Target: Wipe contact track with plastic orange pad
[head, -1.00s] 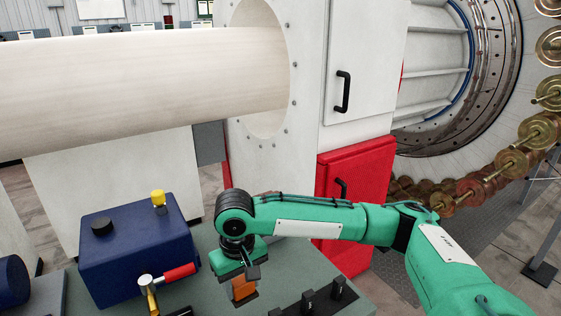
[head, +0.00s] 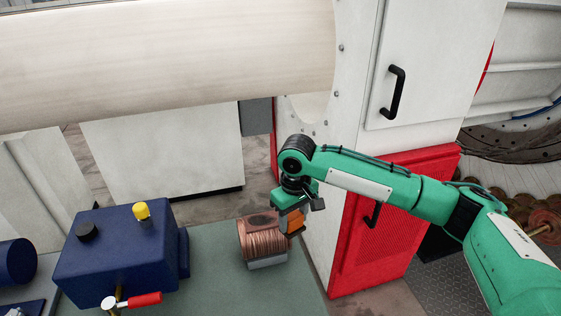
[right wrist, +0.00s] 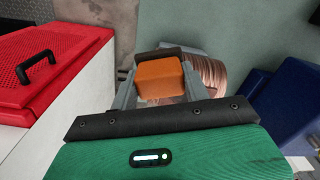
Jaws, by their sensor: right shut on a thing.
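My right gripper (head: 291,222) is shut on the orange pad (head: 296,221), which hangs below my green wrist. In the right wrist view the pad (right wrist: 162,80) sits between the two grey fingers, with a dark strip along its far edge. A ribbed copper drum (head: 265,243) stands on a grey base on the bench; it may carry the contact track. The pad is close by the drum's right side in the head view; whether they touch I cannot tell. In the right wrist view the drum (right wrist: 212,76) is partly hidden behind the pad and fingers. My left gripper is not in view.
A dark blue box (head: 120,258) with a yellow knob and a red-handled valve (head: 140,300) stands left on the green-grey bench (head: 220,285). A red cabinet (head: 385,235) with a black handle stands right of my gripper. A large pale cylinder (head: 160,65) spans above.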

